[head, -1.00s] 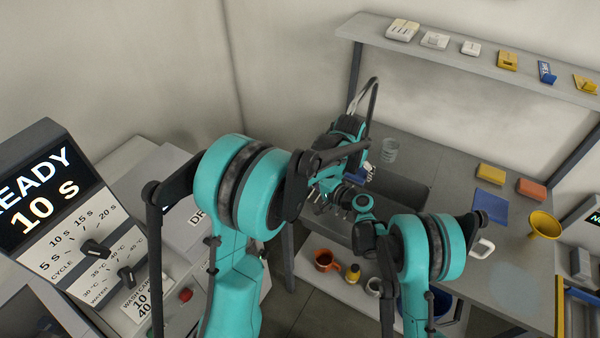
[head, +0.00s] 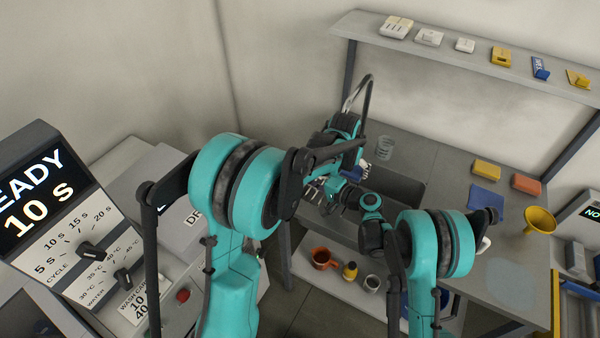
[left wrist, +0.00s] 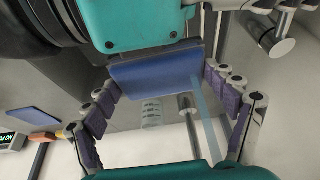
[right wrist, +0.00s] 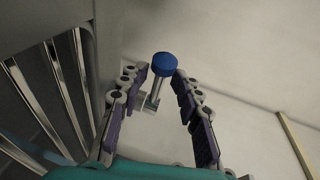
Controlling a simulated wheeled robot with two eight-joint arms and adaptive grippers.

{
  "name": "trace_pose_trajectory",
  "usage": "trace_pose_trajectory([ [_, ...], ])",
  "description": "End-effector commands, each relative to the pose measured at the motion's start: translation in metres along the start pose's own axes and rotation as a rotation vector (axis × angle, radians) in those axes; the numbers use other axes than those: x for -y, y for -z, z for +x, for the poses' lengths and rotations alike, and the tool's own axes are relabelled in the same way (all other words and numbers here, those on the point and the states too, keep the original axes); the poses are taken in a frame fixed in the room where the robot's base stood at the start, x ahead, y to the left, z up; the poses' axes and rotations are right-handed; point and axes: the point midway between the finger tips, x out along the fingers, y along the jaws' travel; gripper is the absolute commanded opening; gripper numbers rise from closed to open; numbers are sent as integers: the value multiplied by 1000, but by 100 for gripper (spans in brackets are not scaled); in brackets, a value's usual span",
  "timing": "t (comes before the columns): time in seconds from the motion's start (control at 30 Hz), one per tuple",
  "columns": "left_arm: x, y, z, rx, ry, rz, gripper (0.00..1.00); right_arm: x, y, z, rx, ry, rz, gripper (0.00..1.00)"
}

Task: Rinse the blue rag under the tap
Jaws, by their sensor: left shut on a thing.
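The blue rag (left wrist: 155,80) is a flat folded piece between the fingertips of my left gripper (left wrist: 162,82), which is shut on it. A thin translucent blue streak of water (left wrist: 206,120) runs beside the rag's right edge in the left wrist view; I cannot tell if it touches. In the right wrist view, a metal stem with a blue knob (right wrist: 165,65) shows between the fingers of my right gripper (right wrist: 160,82). My arms hide much of the sink in the head view.
A clear glass (head: 385,147) stands on the counter behind the sink (head: 405,188). Another flat blue piece (head: 485,199), two sponges and a yellow funnel (head: 540,220) lie to the right.

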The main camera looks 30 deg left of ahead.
Motion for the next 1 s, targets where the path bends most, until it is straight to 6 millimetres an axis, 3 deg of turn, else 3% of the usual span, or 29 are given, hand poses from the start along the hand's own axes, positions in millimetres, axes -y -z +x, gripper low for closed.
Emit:
trace_pose_trajectory([
  [0.2,0,0,0,0,0,0,62,0,1,-51,-3,-1,-1,33],
  [0.4,0,0,0,0,0,0,62,-1,1,-84,-2,-1,0,33],
  [0.6,0,0,0,0,0,0,62,0,0,-96,-1,0,-1,33],
  [1.0,0,0,0,0,0,0,62,-1,0,-96,0,0,-1,32],
])
